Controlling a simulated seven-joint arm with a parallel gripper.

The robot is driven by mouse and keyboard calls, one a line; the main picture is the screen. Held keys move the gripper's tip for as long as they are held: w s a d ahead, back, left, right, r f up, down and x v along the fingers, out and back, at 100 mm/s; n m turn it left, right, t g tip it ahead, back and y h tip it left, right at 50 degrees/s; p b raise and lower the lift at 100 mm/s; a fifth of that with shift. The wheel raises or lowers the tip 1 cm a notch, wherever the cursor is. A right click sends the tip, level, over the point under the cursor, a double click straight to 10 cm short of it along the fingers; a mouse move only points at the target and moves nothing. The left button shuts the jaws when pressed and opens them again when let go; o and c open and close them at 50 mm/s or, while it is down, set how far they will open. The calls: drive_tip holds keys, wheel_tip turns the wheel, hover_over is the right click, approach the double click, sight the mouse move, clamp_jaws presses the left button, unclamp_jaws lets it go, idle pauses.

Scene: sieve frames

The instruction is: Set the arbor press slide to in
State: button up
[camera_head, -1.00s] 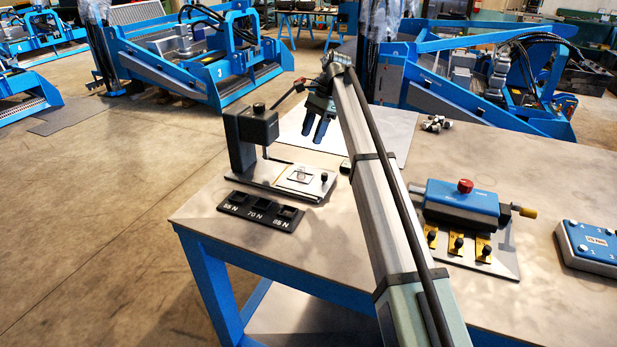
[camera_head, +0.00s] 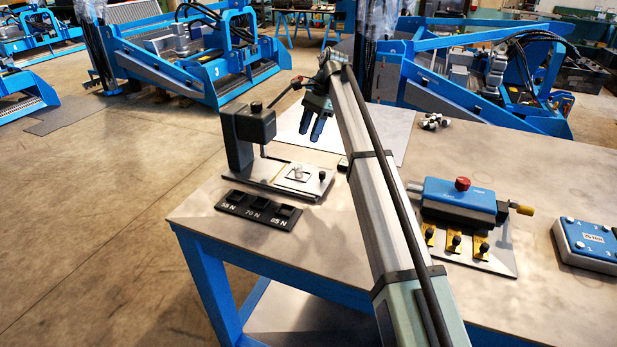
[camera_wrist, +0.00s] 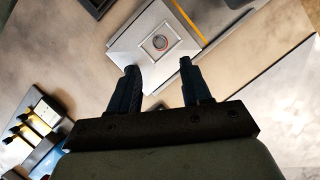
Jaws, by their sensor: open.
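The arbor press (camera_head: 248,130) is a dark grey post and head at the left of the table in the head view. Its slide (camera_head: 312,186) is a light plate on the press base, with a black knob (camera_head: 321,175) at its right end. A pale square nest with a small round part lies on the slide, to the right of the press ram and not under it. My gripper (camera_head: 311,118) is open and empty, above and behind the slide. In the wrist view the nest plate (camera_wrist: 160,42) shows just beyond my open fingertips; I see no contact.
A black block marked 55 N, 70 N and 85 N (camera_head: 257,211) stands in front of the press. A blue fixture with a red button (camera_head: 461,198) and a blue numbered box (camera_head: 587,241) stand to the right. A white sheet (camera_head: 375,125) lies behind my arm.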

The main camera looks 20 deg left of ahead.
wheel_tip(320, 180, up, 3)
hover_over(322, 172)
drive_tip(key=s+a, duration=0.2)
drive_tip(key=s+d+n+t, duration=0.4)
drive_tip(key=s+d, duration=0.1)
drive_tip(key=d, duration=0.1)
drive_tip(key=w+a+f+n+t, duration=0.1)
drive_tip(key=w+f+n, duration=0.1)
drive_tip(key=f+n, duration=0.1)
drive_tip(key=w+a+f+n+t, duration=0.1)
drive_tip(key=w+f+n, duration=0.1)
drive_tip(key=f+n, duration=0.2)
drive_tip(key=w+a+f+n, duration=0.1)
drive_tip(key=w+f+n, duration=0.1)
drive_tip(key=f+n, duration=0.2)
drive_tip(key=shift+w+a+f+t+y, duration=0.15)
drive_tip(key=shift+f+t+y, duration=0.05)
drive_tip(key=shift+f, duration=0.4)
drive_tip(key=shift+w+a+f+t+y, duration=0.1)
drive_tip(key=shift+f+t+y, duration=0.1)
drive_tip(key=shift+f, duration=0.35)
clamp_jaws()
